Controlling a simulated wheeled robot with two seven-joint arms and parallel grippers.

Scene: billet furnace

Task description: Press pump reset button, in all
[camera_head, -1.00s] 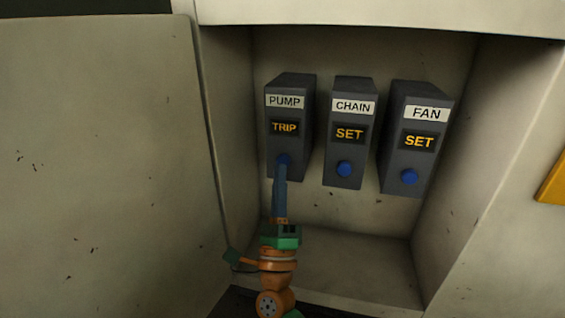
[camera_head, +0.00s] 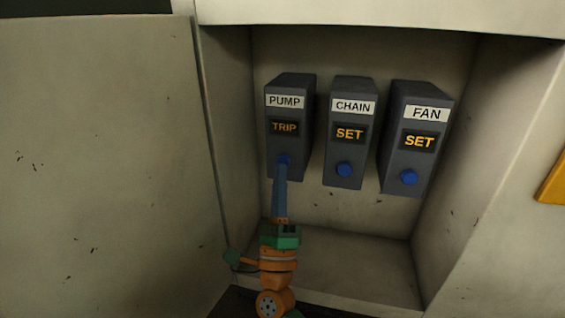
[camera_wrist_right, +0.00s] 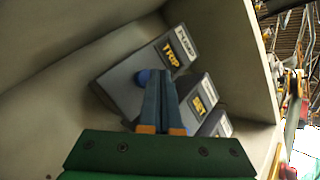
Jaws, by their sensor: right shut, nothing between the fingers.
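The pump unit (camera_head: 291,105) is a dark grey box on the back wall of the recess, labelled PUMP, and its display (camera_head: 284,127) reads TRIP. Its blue reset button (camera_head: 284,159) is partly hidden behind my right gripper (camera_head: 281,170). That gripper is shut and empty, its blue fingertips at the button; I cannot tell whether they touch it. In the right wrist view the button (camera_wrist_right: 143,76) shows just beyond the fingertips (camera_wrist_right: 161,74). My left gripper is not in view.
The chain unit (camera_head: 350,110) and fan unit (camera_head: 418,105) stand to the right, both reading SET, each with a blue button. The recess side walls and floor (camera_head: 345,270) enclose the units. A pale panel (camera_head: 100,150) stands at left.

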